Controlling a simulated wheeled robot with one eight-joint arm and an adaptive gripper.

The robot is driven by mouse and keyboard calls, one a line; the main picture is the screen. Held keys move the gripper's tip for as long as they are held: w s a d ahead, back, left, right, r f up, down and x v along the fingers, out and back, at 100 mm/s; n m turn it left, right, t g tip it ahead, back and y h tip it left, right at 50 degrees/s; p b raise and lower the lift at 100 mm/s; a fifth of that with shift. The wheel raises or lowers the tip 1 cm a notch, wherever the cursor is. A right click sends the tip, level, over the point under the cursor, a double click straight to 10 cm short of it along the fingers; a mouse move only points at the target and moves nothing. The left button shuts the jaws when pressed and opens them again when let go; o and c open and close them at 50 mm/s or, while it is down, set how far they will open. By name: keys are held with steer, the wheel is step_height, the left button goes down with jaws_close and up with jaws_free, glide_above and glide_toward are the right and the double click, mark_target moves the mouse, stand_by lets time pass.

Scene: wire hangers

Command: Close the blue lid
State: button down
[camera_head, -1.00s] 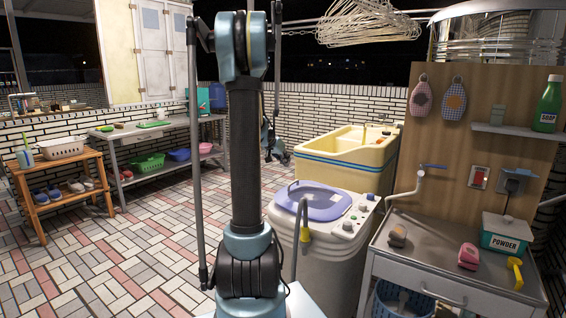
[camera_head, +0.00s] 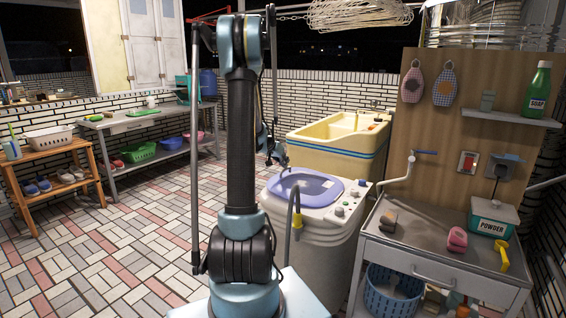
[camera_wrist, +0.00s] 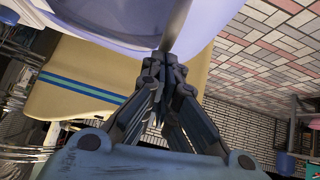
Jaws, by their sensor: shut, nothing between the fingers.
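My gripper (camera_head: 280,158) is shut and empty, just above the far edge of the machine's top, partly hidden by my arm. In the wrist view my gripper (camera_wrist: 165,68) points toward a large lavender surface (camera_wrist: 115,22), which seems to be the lid. A grey bar runs up from the fingertips there; whether they touch it is unclear.
A yellow sink (camera_head: 338,150) stands just behind the machine. A grey hose (camera_head: 297,210) rises at its front. A metal counter (camera_head: 430,235) with a powder box (camera_head: 494,217) stands at the right. The tiled floor (camera_head: 130,240) on the left is clear.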

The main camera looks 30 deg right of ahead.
mark_target(288, 173)
steer(key=shift+f, duration=0.1)
steer(key=shift+w+a+f, duration=0.1)
steer(key=shift+w+f, duration=0.1)
steer(key=shift+f, duration=0.3)
steer(key=shift+w+a+f, duration=0.1)
steer(key=shift+w+f, duration=0.1)
steer(key=shift+f, duration=0.3)
steer(key=shift+a+f+g, duration=0.15)
steer(key=shift+f+g, duration=0.25)
steer(key=shift+f, duration=0.1)
